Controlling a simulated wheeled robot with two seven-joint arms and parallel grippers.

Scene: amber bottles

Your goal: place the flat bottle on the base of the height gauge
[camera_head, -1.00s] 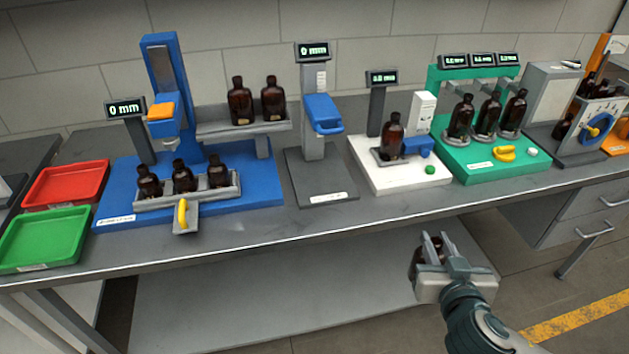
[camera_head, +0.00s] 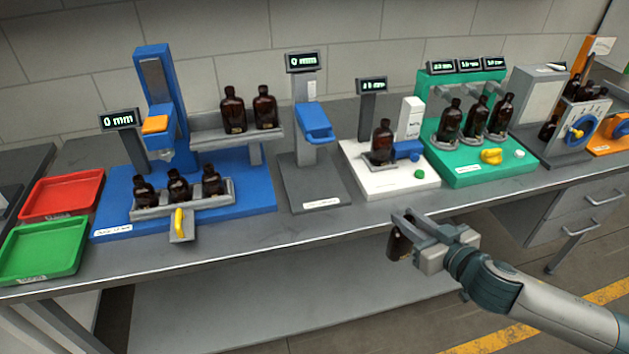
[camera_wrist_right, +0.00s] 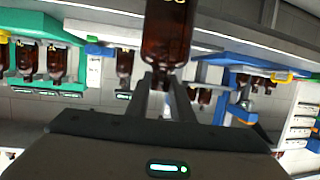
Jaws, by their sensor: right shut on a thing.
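My right gripper (camera_head: 402,224) is shut on a brown amber bottle (camera_head: 399,245), held in front of the bench's front edge. The bottle also shows between the fingers in the right wrist view (camera_wrist_right: 166,35); its far end is cut off there. The height gauge has a dark grey base (camera_head: 314,188), a grey column, a blue sliding head (camera_head: 314,122) and a display (camera_head: 302,62) reading 0 mm. Its base is bare. The held bottle is to the right of this base and nearer to me. My left gripper is not in view.
Left of the gauge is a blue station (camera_head: 255,197) with several bottles on a rack and shelf. Right of it is a white station (camera_head: 395,185) with one bottle, then a green station (camera_head: 500,168). Red (camera_head: 62,195) and green (camera_head: 45,247) trays lie far left.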

